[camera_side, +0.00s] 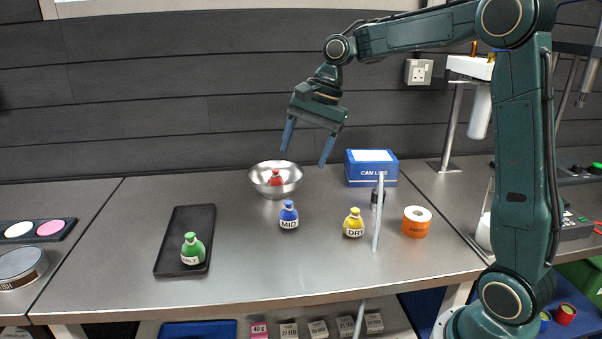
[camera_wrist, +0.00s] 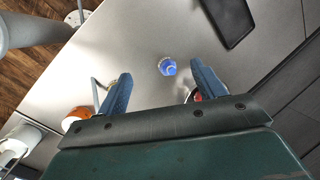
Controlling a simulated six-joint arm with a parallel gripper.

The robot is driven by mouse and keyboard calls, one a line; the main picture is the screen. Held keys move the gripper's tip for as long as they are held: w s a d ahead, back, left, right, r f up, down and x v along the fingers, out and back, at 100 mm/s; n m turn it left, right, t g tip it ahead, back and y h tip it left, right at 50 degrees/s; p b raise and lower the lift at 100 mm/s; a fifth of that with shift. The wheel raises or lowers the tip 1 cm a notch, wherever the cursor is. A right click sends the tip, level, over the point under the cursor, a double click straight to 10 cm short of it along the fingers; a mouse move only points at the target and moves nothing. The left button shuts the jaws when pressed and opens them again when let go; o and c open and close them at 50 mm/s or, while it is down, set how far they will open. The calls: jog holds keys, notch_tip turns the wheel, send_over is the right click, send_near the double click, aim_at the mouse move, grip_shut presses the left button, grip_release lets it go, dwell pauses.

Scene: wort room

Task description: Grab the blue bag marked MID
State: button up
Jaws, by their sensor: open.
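The blue bag marked MID (camera_side: 289,216) stands upright on the metal bench, in front of a steel bowl (camera_side: 264,180). In the wrist view the blue bag (camera_wrist: 167,66) shows beyond the fingertips, roughly between them. My gripper (camera_side: 305,158) is open and empty, high above the bench over the bowl area. In the wrist view its two blue fingers (camera_wrist: 160,80) are spread wide apart. It touches nothing.
A red bag (camera_side: 275,178) is in the bowl. A green bag (camera_side: 192,249) sits on a black tray (camera_side: 169,265). A yellow bag marked DRY (camera_side: 353,223), a grey post (camera_side: 378,215), an orange roll (camera_side: 416,222) and a blue box (camera_side: 371,168) stand to the right.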

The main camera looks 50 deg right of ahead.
aim_at(291, 213)
jog(key=w+d+f+m+g+y, duration=0.1)
jog(key=w+d+f+m, duration=0.5)
jog(key=d+f, duration=0.3)
jog(key=shift+w+d+m+y, duration=0.25)
jog(key=shift+m+y, duration=0.05)
jog(key=shift+a+f, duration=0.1)
jog(key=shift+f, duration=0.1)
jog(key=shift+x, duration=4.2)
jog(key=shift+s, duration=0.1)
jog(key=shift+x, duration=2.55)
jog(key=shift+c, duration=0.2)
jog(key=c, duration=1)
